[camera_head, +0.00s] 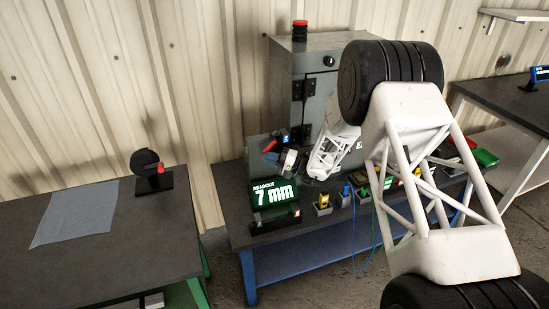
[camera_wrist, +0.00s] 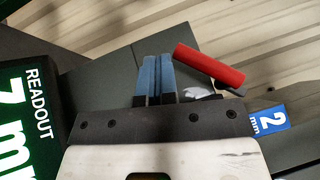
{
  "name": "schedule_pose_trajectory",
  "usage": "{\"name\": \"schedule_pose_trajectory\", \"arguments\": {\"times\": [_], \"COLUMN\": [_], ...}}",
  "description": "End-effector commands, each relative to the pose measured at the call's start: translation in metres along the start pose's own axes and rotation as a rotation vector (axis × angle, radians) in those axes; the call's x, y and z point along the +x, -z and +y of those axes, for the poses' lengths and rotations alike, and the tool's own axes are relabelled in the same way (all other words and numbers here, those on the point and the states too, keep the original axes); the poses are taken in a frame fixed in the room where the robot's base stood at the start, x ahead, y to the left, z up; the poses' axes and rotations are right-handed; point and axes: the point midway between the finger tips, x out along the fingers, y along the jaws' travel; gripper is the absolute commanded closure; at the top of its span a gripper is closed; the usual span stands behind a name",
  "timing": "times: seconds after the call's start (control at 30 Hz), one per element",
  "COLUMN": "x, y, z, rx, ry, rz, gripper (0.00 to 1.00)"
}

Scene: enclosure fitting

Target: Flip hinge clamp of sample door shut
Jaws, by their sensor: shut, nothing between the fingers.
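A red clamp handle (camera_wrist: 208,65) lies slantwise just right of my fingertips in the wrist view. It also shows as a small red bar (camera_head: 270,146) at the left of the bench in the head view. A small pale metal part (camera_wrist: 198,95) shows below the handle, partly hidden by my gripper. My gripper (camera_wrist: 153,62) has its two blue fingers together, empty, in front of a dark grey panel (camera_wrist: 100,82). I cannot tell whether a finger touches the handle. The grey cabinet (camera_head: 285,92) with black hinges stands behind my arm; which panel is the sample door is unclear.
A green-lit readout (camera_head: 274,194) showing 7 mm stands close to my gripper's left. A blue 2 mm label (camera_wrist: 269,119) is at the right. Several small holders and blue cables crowd the bench. The left table (camera_head: 130,245) is mostly clear, with a grey cloth.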

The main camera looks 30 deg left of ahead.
Motion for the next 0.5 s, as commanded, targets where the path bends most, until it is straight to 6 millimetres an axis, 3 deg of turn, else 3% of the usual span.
{"name": "schedule_pose_trajectory", "arguments": {"times": [0.3, 0.5], "x": [0.012, 0.018], "y": [-0.008, -0.012], "z": [-0.003, -0.005], "rx": [0.001, 0.071], "ry": [0.003, 0.107], "rz": [-0.002, -0.001], "gripper": [1.00, 1.00]}}
